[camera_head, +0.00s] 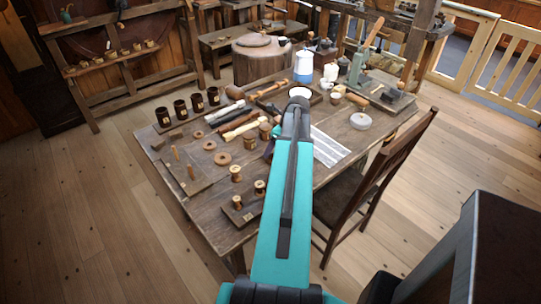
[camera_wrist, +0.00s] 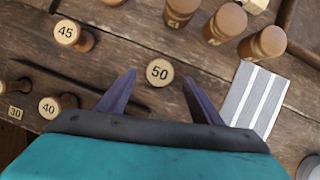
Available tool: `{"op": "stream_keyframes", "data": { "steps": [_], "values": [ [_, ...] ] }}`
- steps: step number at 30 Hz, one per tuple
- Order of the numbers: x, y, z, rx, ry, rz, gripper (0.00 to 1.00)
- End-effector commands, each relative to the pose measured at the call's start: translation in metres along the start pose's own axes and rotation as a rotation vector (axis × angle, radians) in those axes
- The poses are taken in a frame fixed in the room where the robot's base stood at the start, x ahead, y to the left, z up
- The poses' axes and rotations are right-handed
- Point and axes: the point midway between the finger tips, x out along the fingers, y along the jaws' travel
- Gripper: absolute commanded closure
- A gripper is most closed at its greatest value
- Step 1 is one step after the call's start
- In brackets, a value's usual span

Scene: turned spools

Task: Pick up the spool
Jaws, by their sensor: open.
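Several turned spools with numbered tops stand on the wooden table. In the wrist view, the spool marked 50 (camera_wrist: 159,72) shows its pale round top between my fingertips. My gripper (camera_wrist: 158,77) is open, with one dark finger on each side of that spool; I cannot tell how far above the table the fingers are. A spool marked 45 (camera_wrist: 67,33) is at the upper left and one marked 40 (camera_wrist: 50,107) at the lower left. In the head view, my teal arm hides the gripper; small spools (camera_head: 236,173) stand left of it.
Labelled wooden cylinders (camera_wrist: 228,22) stand along the top of the wrist view. A striped sheet (camera_wrist: 252,98) lies to the right. In the head view, dark mugs (camera_head: 181,109) line the table's left edge, and a wooden chair (camera_head: 376,186) stands at its right.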

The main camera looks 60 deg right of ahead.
Motion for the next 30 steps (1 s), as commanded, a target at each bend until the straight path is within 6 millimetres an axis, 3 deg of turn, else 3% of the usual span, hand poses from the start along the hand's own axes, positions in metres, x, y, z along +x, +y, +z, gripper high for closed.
{"op": "stream_keyframes", "data": {
  "steps": [19,30],
  "values": [
    [0.011,0.000,0.000,0.001,0.000,0.000,0.40],
    [0.038,0.000,0.001,0.002,0.001,0.001,0.40]
  ]
}}
